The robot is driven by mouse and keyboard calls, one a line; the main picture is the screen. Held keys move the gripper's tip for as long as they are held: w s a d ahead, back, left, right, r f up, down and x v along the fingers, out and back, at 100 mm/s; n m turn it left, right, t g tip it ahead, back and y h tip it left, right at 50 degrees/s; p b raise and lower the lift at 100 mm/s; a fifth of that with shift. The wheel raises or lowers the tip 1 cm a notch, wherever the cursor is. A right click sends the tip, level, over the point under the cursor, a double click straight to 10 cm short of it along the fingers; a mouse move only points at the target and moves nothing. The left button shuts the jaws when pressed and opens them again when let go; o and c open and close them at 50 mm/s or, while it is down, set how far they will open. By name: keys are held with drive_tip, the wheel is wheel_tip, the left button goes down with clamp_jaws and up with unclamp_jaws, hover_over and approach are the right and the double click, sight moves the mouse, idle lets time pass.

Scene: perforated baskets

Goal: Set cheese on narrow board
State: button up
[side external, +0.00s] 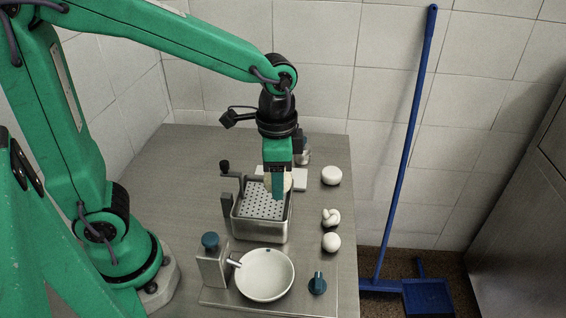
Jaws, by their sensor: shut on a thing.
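My gripper (278,188) points down over the perforated metal basket (241,228) and is shut on a pale cream, rounded piece of cheese (288,182). The green finger hides much of the cheese. The cheese appears to be above the basket's far end; its exact height is unclear. A flat white slab (300,182), perhaps the narrow board, lies behind the basket, partly hidden by my gripper and the cheese.
Three white pieces line the right table edge: a round one (331,176), a knotted one (330,217) and a ball (331,243). A white bowl (265,275), a dispenser (212,262) and a teal knob (317,284) stand in front. A metal jar (303,157) stands behind. The left tabletop is clear.

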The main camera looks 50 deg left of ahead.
drive_tip(key=w+a+f+n, duration=0.2)
drive_tip(key=w+a+f, duration=0.1)
drive_tip(key=w+a, duration=0.4)
drive_tip(key=w+a+f+n, duration=0.2)
drive_tip(key=w+a+f, duration=0.1)
drive_tip(key=w+a, duration=0.4)
drive_tip(key=a, duration=0.3)
drive_tip(key=shift+a+n, duration=0.15)
drive_tip(key=shift+n, duration=0.25)
drive_tip(key=shift+f, duration=0.2)
drive_tip(key=shift+s+f, duration=0.1)
drive_tip(key=shift+f, duration=4.1)
drive_tip(key=shift+f, duration=0.6)
drive_tip(key=o, duration=1.1)
drive_tip(key=shift+o, duration=0.2)
drive_tip(key=shift+r, duration=0.15)
wheel_tip(320, 180, up, 8)
